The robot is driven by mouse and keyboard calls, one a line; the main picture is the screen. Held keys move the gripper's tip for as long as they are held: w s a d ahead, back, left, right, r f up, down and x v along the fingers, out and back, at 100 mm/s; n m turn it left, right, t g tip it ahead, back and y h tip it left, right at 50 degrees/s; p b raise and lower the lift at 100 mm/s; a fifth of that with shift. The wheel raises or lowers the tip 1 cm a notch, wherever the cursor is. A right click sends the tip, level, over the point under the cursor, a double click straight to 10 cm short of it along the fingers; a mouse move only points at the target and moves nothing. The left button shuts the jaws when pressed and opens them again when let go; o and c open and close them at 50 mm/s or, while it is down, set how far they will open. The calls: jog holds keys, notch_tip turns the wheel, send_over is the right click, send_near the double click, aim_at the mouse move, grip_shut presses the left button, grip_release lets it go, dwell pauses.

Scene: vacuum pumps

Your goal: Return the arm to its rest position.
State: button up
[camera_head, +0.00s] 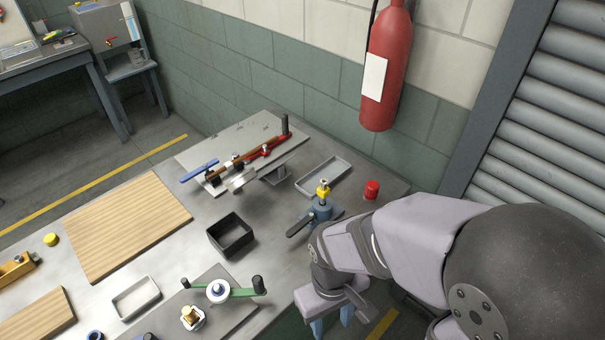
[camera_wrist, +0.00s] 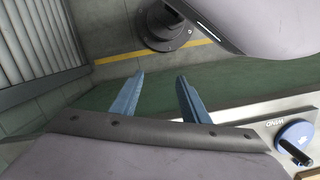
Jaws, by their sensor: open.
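My arm reaches in from the right in the head view. My gripper (camera_head: 332,324) hangs at the near right edge of the steel workbench (camera_head: 270,212), with its blue fingers pointing down. In the wrist view my gripper (camera_wrist: 160,77) shows two blue fingers spread apart with nothing between them. They appear over the floor and a green surface beside the bench edge. Nothing touches the fingers in either view.
A blue-grey device with a yellow top (camera_head: 322,190) stands close behind my wrist. A red cylinder (camera_head: 371,189), a black box (camera_head: 231,235), a grey tray (camera_head: 323,175) and a wooden board (camera_head: 128,224) occupy the bench. A fire extinguisher (camera_head: 386,70) hangs on the wall.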

jog(key=w+d+r+m, duration=0.1)
jog(key=w+d+m, duration=0.1)
jog(key=d, duration=0.2)
jog(key=w+d+r+m+t, duration=0.1)
jog(key=d+r+m, duration=0.1)
jog(key=d, duration=0.3)
jog(key=shift+w+m+y, duration=0.4)
jog(key=shift+m, duration=0.2)
